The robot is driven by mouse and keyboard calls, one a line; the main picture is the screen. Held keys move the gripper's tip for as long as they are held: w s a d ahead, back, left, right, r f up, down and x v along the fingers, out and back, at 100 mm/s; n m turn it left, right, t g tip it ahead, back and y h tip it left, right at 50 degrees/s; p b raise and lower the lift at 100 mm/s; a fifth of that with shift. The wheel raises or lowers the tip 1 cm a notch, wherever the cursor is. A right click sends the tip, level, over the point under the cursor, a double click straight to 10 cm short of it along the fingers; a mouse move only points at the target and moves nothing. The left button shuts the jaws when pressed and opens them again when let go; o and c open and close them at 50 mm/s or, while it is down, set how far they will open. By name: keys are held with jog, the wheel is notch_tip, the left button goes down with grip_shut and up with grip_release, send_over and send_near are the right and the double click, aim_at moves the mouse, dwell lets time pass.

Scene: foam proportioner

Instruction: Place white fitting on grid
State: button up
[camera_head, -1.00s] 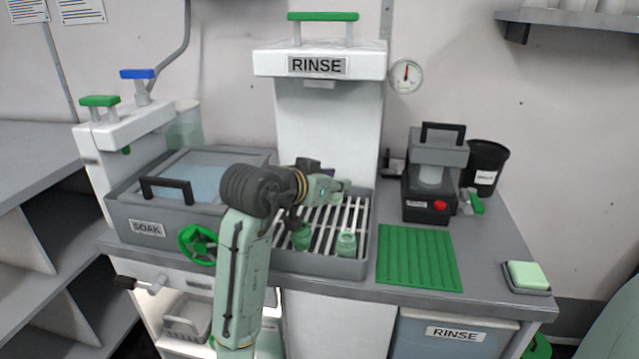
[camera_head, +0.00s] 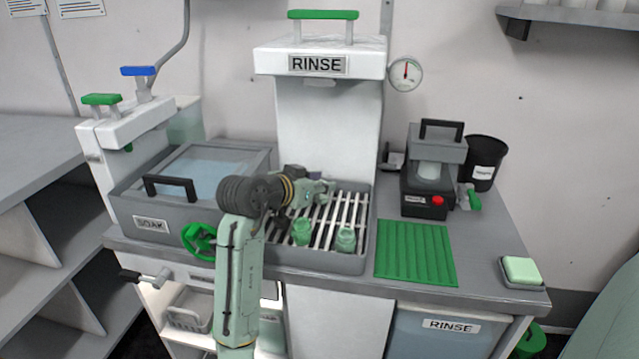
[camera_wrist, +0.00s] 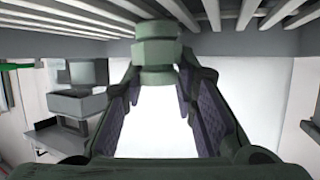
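In the wrist view a stepped fitting (camera_wrist: 157,52) sits between the fingertips of my gripper (camera_wrist: 158,68). It looks dull grey-green there rather than clear white. Both fingertips appear to meet its sides, so the gripper looks shut on it. The grid's slats (camera_wrist: 80,18) run across the top of that view, close to the fitting; I cannot tell whether they touch. In the head view my gripper (camera_head: 320,190) reaches over the back of the slatted grid (camera_head: 351,207) in the grey rinse tray. The fitting cannot be made out there.
Two green jar-like pieces (camera_head: 301,232) and (camera_head: 345,240) stand on the grid's front part. The white RINSE column (camera_head: 325,125) rises behind it. The lidded SOAK box (camera_head: 150,224) is left, a green ribbed mat (camera_head: 415,252) right. A grey machine (camera_head: 428,185) stands behind the mat.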

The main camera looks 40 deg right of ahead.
jog(key=o, duration=0.4)
jog(key=shift+o, duration=0.2)
jog(key=b+v, duration=0.3)
jog(key=v, duration=0.9)
jog(key=shift+r, duration=0.15)
